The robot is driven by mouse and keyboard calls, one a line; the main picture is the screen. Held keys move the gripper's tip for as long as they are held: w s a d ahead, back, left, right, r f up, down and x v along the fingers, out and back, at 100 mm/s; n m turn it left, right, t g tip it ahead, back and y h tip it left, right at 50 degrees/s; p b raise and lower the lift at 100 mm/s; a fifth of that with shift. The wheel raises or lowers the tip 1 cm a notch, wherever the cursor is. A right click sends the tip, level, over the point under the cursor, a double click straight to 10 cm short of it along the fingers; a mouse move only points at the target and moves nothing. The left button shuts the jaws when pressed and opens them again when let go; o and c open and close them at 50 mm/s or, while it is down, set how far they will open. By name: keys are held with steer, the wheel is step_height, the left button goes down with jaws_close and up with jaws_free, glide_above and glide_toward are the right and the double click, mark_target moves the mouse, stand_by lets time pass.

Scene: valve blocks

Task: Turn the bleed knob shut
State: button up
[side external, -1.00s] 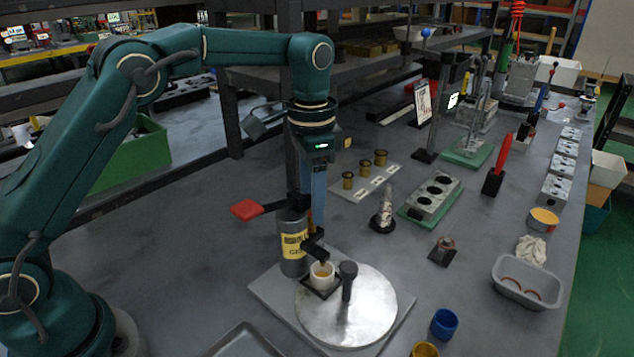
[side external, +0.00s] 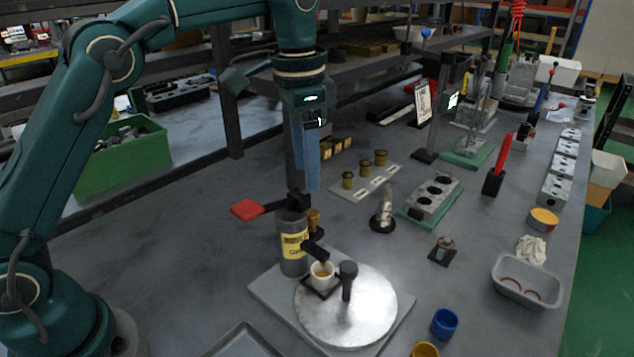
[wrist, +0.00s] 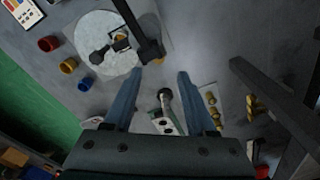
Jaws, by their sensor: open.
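A grey cylinder with a yellow label (side external: 292,243) stands upright on a flat base plate. A small brass-coloured knob (side external: 314,221) sits at its upper right side; I take it as the bleed knob. Its turn position is too small to tell. A black spout (side external: 314,251) points down over a white cup (side external: 321,275) with amber content. A red-ended lever (side external: 247,210) reaches left from the top. My gripper (side external: 307,187) hangs above the cylinder, apart from the knob. In the wrist view my gripper (wrist: 158,76) is open and empty, and the knob (wrist: 160,62) shows past its fingertips.
A round metal plate (side external: 368,310) with a black upright post (side external: 347,280) is beside the cup. Brass cups (side external: 364,168) and a grey block with holes (side external: 434,196) stand behind. A blue cup (side external: 445,323) is front right. A dark shelf post rises behind my gripper.

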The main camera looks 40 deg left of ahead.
steer(key=s+a+r+n+t, duration=0.2)
steer(key=s+r+t, duration=0.1)
steer(key=s+r, duration=0.45)
steer(key=s+f+n, duration=0.1)
steer(key=s+f, duration=0.1)
steer(key=s, duration=0.5)
steer(key=n+g, duration=0.4)
steer(key=n, duration=0.2)
glide_above(312, 213)
step_height(312, 213, down, 8)
steer(key=shift+f, duration=2.75)
